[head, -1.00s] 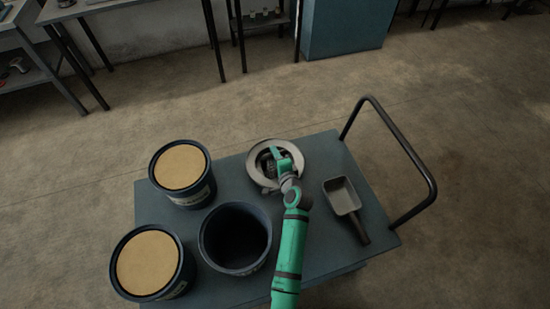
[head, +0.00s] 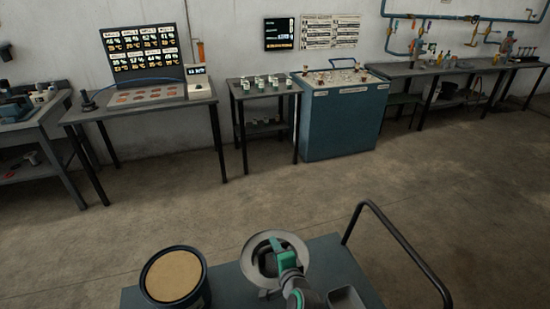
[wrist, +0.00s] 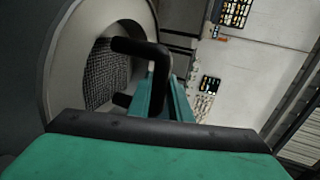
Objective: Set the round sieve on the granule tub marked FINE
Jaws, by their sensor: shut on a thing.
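The round sieve (head: 248,267) is a pale metal ring with dark mesh, at the bottom middle of the head view. In the wrist view its rim (wrist: 45,65) and mesh fill the left side, and a black bent handle (wrist: 158,75) stands out from it. My gripper (head: 287,262) is over the sieve, its green fingers (wrist: 172,98) shut on the handle. I cannot tell whether the sieve touches the cart. A dark tub of tan granules (head: 173,274) stands left of the sieve, apart from it. Its label is out of sight, so I cannot read FINE.
The blue-grey cart top (head: 226,283) carries these things, with a black push handle (head: 405,245) at the right. A grey scoop (head: 345,298) lies at the bottom edge, partly cut off. Open floor separates the cart from benches (head: 140,107) and a blue cabinet (head: 340,120).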

